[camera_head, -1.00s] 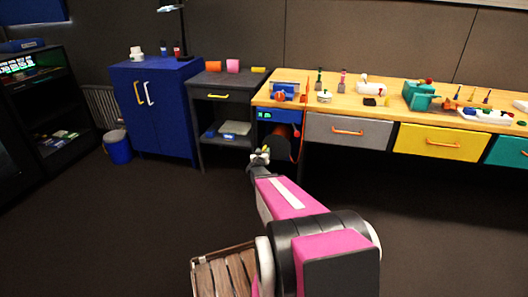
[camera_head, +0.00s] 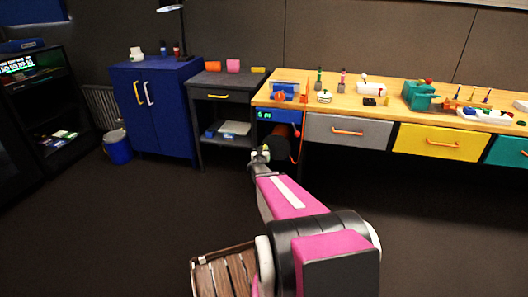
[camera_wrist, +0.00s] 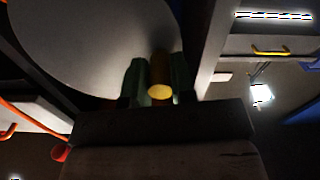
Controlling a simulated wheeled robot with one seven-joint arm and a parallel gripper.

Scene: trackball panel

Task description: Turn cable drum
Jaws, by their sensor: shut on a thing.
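The cable drum (camera_head: 281,146) is a dark round shape under the left end of the workbench. In the wrist view its flat grey face (camera_wrist: 85,40) fills the upper left. A yellow crank knob (camera_wrist: 159,92) stands out near the lower right of that face. My gripper (camera_wrist: 159,78) is shut on the knob, with one finger on each side of it. In the head view my gripper (camera_head: 260,154) is at the left front of the drum and hides part of it. An orange cable (camera_head: 303,125) hangs beside the drum.
A blue unit with a green display (camera_head: 278,115) is above the drum. The grey side cabinet (camera_head: 224,110) stands close on the left. A grey drawer (camera_head: 347,130) is on the right. A wooden slatted thing (camera_head: 224,274) is at the bottom. Open floor lies in front.

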